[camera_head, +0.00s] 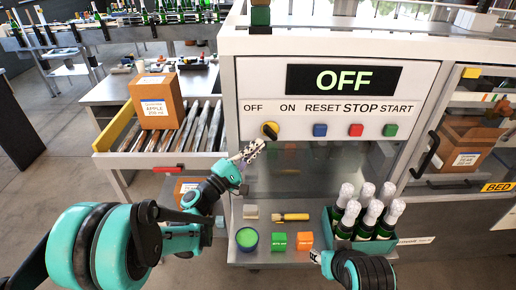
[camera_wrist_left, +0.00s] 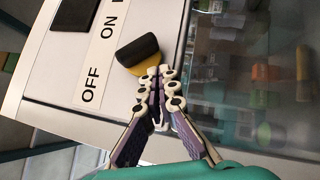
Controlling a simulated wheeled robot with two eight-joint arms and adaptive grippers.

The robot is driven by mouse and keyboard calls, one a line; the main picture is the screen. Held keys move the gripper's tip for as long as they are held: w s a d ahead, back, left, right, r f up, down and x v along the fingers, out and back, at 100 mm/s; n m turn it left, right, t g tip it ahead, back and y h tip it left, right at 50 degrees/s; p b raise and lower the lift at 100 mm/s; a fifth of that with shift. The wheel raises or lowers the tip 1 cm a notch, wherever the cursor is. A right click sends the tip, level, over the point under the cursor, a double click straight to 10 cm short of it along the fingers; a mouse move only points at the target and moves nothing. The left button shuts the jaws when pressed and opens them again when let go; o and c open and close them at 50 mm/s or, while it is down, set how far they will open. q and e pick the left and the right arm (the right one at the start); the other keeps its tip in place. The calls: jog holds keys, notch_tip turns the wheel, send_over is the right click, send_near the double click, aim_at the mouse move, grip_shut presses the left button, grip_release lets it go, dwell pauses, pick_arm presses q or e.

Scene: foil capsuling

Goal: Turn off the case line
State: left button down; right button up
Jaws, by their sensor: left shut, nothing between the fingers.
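The case line panel has a black display (camera_head: 343,79) reading green OFF. Below it, under the labels OFF and ON, is a rotary switch (camera_head: 270,130) with a black handle on a yellow base. In the left wrist view the switch's black handle (camera_wrist_left: 137,50) lies just beyond my fingertips. My left gripper (camera_head: 252,150) is shut and empty, just below and left of the switch; its fingers (camera_wrist_left: 158,85) are together, close to the yellow base. I cannot tell whether they touch it. My right gripper (camera_head: 316,257) is low at the shelf's front, its fingers mostly hidden.
Blue (camera_head: 320,130), red (camera_head: 356,130) and green (camera_head: 390,130) buttons sit right of the switch. A shelf below holds a green crate (camera_head: 376,246) of foil-topped bottles, a cup (camera_head: 247,239) and small blocks. A cardboard box (camera_head: 157,100) stands on the roller conveyor at left.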

pick_arm(q)
jog(key=s+a+f, duration=0.6)
jog(key=s+a, duration=0.1)
jog(key=shift+a, duration=0.15)
dwell(0.4)
